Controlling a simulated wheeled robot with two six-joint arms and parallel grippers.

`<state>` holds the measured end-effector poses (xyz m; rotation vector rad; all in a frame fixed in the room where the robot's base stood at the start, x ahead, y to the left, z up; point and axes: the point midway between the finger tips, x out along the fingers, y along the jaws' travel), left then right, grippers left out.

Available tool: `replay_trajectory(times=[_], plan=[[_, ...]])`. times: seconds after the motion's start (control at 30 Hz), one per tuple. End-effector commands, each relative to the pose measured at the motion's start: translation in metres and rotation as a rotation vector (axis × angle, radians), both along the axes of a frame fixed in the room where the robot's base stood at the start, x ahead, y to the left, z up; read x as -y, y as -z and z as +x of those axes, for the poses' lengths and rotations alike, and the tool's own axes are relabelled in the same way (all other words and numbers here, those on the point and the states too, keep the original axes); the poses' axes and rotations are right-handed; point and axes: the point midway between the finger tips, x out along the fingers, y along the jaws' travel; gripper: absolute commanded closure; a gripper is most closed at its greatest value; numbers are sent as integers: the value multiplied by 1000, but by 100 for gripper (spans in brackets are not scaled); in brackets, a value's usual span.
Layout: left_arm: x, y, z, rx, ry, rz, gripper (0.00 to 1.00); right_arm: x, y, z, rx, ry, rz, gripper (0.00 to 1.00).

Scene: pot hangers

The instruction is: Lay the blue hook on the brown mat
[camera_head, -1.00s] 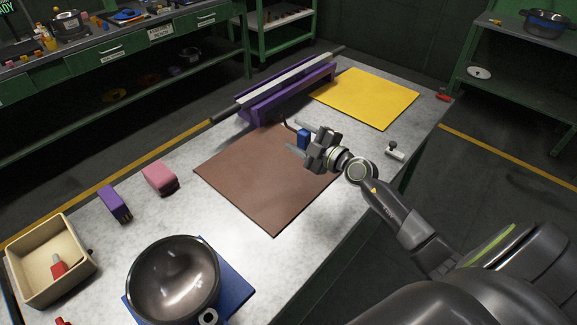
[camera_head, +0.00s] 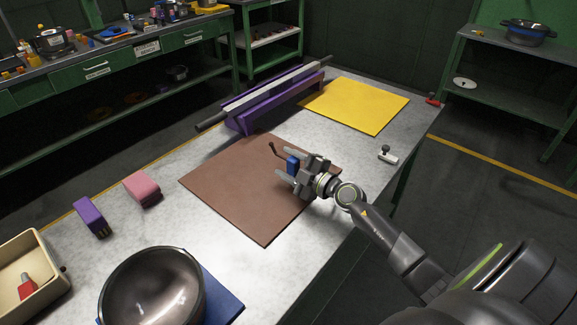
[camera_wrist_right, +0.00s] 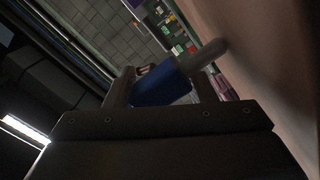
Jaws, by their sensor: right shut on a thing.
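The blue hook (camera_head: 292,165) is between the fingers of my right gripper (camera_head: 285,170), with its dark bent rod sticking out to the upper left. My right gripper is shut on it and holds it over the right part of the brown mat (camera_head: 235,187). In the right wrist view the blue body (camera_wrist_right: 160,88) sits between the two fingers, with the mat's brown surface close at the right. I cannot tell whether the hook touches the mat. My left gripper is not in view.
A purple rack with a grey bar (camera_head: 265,97) stands behind the mat. A yellow mat (camera_head: 355,105) lies to its right. Pink (camera_head: 142,187) and purple (camera_head: 90,215) blocks, a beige bin (camera_head: 38,265) and a dark bowl (camera_head: 150,290) are at the left. A white hook (camera_head: 388,155) lies right.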

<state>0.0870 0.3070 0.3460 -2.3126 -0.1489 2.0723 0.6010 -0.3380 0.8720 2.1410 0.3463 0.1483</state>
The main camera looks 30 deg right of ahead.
Motion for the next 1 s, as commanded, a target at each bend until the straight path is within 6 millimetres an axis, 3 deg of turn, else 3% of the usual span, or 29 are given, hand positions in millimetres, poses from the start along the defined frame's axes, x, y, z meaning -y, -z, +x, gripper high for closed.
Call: replay_trajectory(times=[0.13, 0.17, 0.3, 0.67, 0.87, 1.0], plan=[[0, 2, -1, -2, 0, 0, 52, 0, 3, 0, -1, 0, 2, 78], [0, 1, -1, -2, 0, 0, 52, 0, 2, 0, -1, 0, 2, 47], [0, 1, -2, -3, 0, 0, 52, 0, 2, 0, -1, 0, 2, 29], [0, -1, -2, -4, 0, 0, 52, 0, -2, 0, -1, -1, 0, 28], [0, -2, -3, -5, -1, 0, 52, 9, 0, -26, -4, 1, -2, 28], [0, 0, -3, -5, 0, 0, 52, 17, 0, -54, -4, 0, -3, 28]])
